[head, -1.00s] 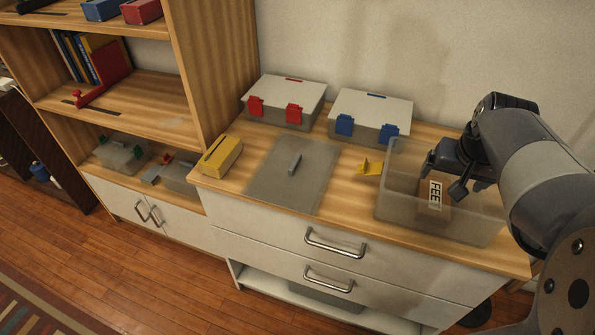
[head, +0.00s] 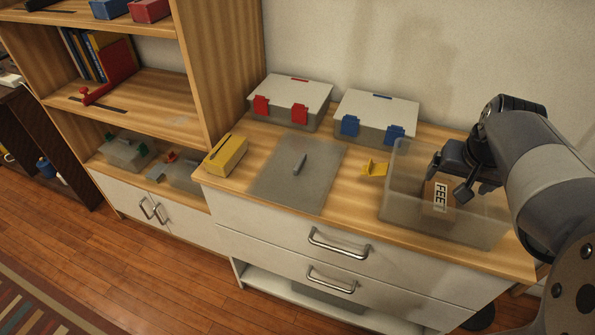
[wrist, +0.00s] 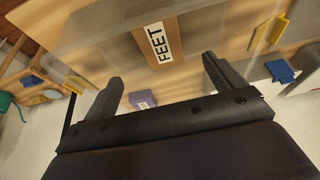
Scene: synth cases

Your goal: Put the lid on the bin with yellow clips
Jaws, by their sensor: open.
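The bin with yellow clips is a clear, lidless box (head: 412,224) at the right end of the dresser top. A yellow clip (head: 374,168) sticks out at its left side; one also shows in the wrist view (wrist: 270,38). A brown box labelled FEET (head: 440,198) stands inside the bin. A flat grey translucent lid (head: 287,190) with a small bar handle lies on the dresser left of the bin. My gripper (head: 450,184) is open over the bin, by the FEET box. In the wrist view the FEET label (wrist: 157,42) shows beyond the spread fingers (wrist: 163,85).
A closed bin with red clips (head: 288,103) and one with blue clips (head: 374,118) stand along the wall behind. A yellow box (head: 226,155) sits left of the lid. A wooden shelf unit (head: 225,80) rises at the left. Bare dresser top surrounds the lid.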

